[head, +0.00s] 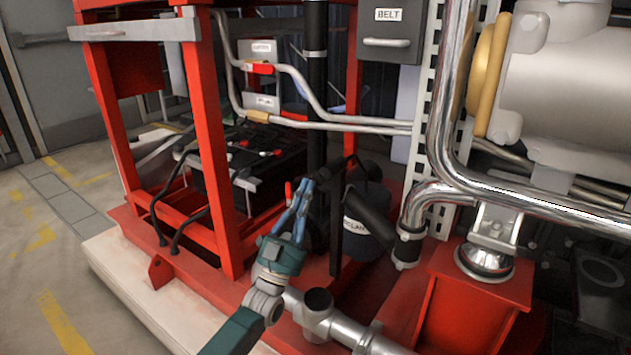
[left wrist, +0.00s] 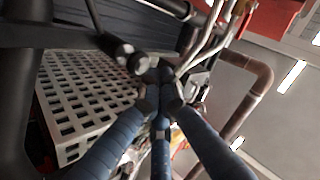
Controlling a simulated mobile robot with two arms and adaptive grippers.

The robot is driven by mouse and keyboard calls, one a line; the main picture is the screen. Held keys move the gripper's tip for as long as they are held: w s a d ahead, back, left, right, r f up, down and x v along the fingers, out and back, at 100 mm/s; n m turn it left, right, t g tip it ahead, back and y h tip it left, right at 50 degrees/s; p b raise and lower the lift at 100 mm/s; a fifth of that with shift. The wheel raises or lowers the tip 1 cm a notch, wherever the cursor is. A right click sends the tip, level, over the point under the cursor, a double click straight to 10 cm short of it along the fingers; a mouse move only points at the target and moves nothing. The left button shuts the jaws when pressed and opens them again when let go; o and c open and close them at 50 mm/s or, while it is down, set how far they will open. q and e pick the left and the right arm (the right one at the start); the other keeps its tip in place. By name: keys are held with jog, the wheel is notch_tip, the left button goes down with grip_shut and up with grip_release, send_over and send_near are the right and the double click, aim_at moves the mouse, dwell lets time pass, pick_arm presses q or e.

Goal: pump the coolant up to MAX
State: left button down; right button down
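The dark coolant container (head: 367,226) stands low behind the frame, its white label partly hidden and reading "LAN". A black bar or handle (head: 334,172) rises in front of it, near my fingertips. My left gripper (head: 305,188) points up at that spot, its blue fingers drawn together. In the left wrist view its three fingers (left wrist: 161,100) converge just before dark fittings (left wrist: 158,76); I cannot tell whether anything is between the tips. A small red piece (head: 288,193) shows beside the fingers. No level or MAX mark is readable. My right gripper is not in view.
A red frame post (head: 212,150) and a black battery-like block (head: 260,165) are left of the gripper. Steel pipes (head: 440,130) and a red pedestal (head: 470,300) are on the right. A grey pipe tee (head: 318,303) lies below. Open floor (head: 50,270) is at left.

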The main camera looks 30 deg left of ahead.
pick_arm(q)
jog(key=shift+w, duration=0.1)
jog(key=shift+w, duration=0.35)
jog(key=shift+w+d+b, duration=0.1)
jog(key=shift+w+b, duration=0.7)
jog(key=shift+w, duration=0.2)
dwell(1.0)
jog(key=shift+s, duration=0.1)
jog(key=s+p, duration=0.2)
jog(key=shift+s, duration=0.3)
dwell(0.4)
